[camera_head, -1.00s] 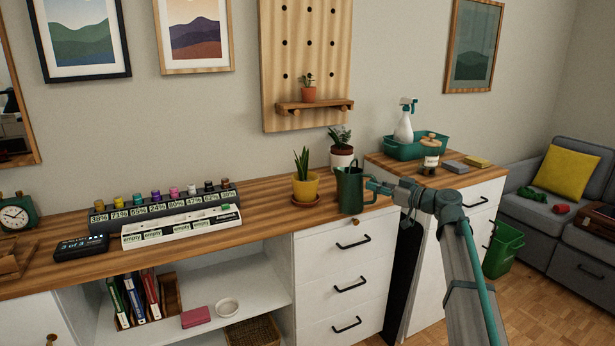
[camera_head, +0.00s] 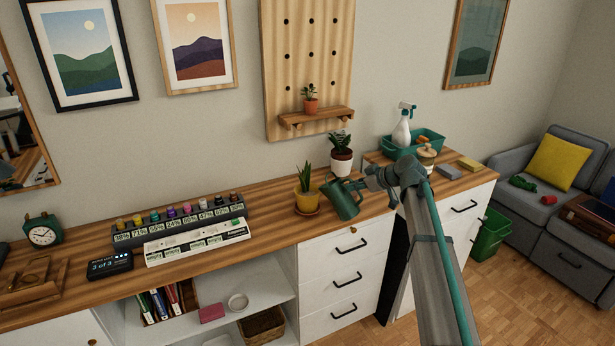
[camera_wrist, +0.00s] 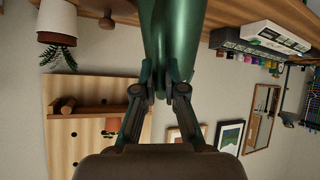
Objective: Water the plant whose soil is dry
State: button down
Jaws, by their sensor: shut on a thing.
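My gripper (camera_head: 364,184) is shut on the dark green watering can (camera_head: 343,201). The can is tilted to the left, close beside the yellow pot (camera_head: 307,203), which holds a spiky plant on a saucer. In the wrist view my gripper (camera_wrist: 160,88) grips the green can (camera_wrist: 172,35). A white pot (camera_head: 341,162) with a leafy plant stands behind the can; it also shows in the wrist view (camera_wrist: 57,18). A small terracotta pot (camera_head: 311,105) with a plant sits on the pegboard shelf. I cannot make out the soil in any pot, nor any water flowing.
A row of small bottles (camera_head: 180,220) with percentage labels stands left on the desk (camera_head: 265,222). A small display (camera_head: 109,264) reads "3 of 3". A green tray (camera_head: 428,138) with a spray bottle (camera_head: 402,128) is on the right cabinet.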

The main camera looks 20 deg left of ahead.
aim_at(339, 181)
jog(key=shift+w+a+r+h+p, duration=0.1)
jog(key=shift+a+r+h+p, duration=0.45)
jog(key=shift+p, duration=0.55)
jog(key=shift+a+r+h+p, duration=0.35)
jog(key=shift+r+p, duration=0.25)
jog(key=shift+p, duration=0.5)
jog(key=shift+w+a+r+g+h+p, duration=0.1)
jog(key=shift+a+r+g+h+p, duration=0.4)
jog(key=shift+p, duration=0.95)
jog(key=shift+a+r+h+p, duration=0.15)
jog(key=shift+r+h+p, duration=0.3)
jog(key=shift+p, duration=0.3)
jog(key=shift+a, duration=0.25)
jog(key=shift+a+p, duration=0.3)
jog(key=shift+a, duration=0.2)
jog(key=shift+h, duration=0.25)
jog(key=shift+a+r+n+h+p, duration=0.3)
jog(key=shift+a+r+p, duration=0.15)
jog(key=shift+p, duration=0.35)
